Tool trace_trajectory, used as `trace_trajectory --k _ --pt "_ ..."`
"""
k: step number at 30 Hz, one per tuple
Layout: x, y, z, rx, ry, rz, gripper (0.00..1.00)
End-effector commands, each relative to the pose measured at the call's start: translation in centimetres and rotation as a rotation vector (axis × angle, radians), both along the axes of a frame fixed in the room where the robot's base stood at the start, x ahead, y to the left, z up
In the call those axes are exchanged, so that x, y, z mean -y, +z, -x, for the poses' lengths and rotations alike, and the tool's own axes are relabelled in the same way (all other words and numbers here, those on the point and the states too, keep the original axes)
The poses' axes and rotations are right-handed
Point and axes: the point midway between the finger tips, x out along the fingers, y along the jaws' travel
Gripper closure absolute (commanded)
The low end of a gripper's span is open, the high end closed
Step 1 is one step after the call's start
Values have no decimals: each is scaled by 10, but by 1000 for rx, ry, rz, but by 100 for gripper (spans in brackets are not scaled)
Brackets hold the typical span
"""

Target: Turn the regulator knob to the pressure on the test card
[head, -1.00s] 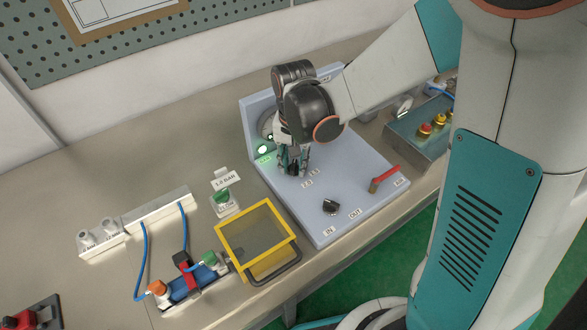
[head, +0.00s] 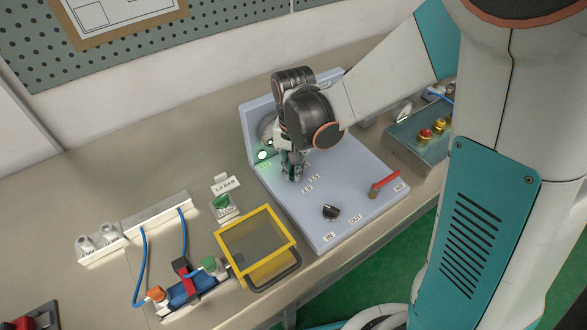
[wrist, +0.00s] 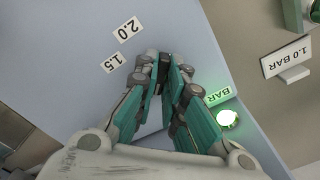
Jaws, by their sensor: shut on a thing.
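My gripper (head: 294,177) points down at the pale blue panel (head: 350,175). In the wrist view its teal fingers (wrist: 168,64) are shut on the regulator knob, which the fingers almost wholly hide; its pointer cannot be read. Scale labels 2.0 (wrist: 125,29) and 1.5 (wrist: 113,62) lie beside the fingertips. The test card (head: 226,185) stands on the table left of the panel. In the wrist view the card (wrist: 286,59) seems to read 1.0 BAR. The gauge (head: 266,128) on the panel's upright back is mostly behind my gripper.
A lit green lamp (head: 262,155) is beside the gripper. A black knob (head: 331,212) and a red-handled valve (head: 384,182) are at the panel's front.

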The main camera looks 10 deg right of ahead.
Motion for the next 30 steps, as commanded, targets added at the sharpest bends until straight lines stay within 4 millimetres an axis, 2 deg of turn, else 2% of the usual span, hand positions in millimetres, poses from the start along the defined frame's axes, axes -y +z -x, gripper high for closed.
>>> trace_trajectory --k 14,22,30 --pt "0 0 0 0 -8 0 100" --pt "0 -1 0 0 -219 0 100" --pt "0 0 0 0 -246 0 100"
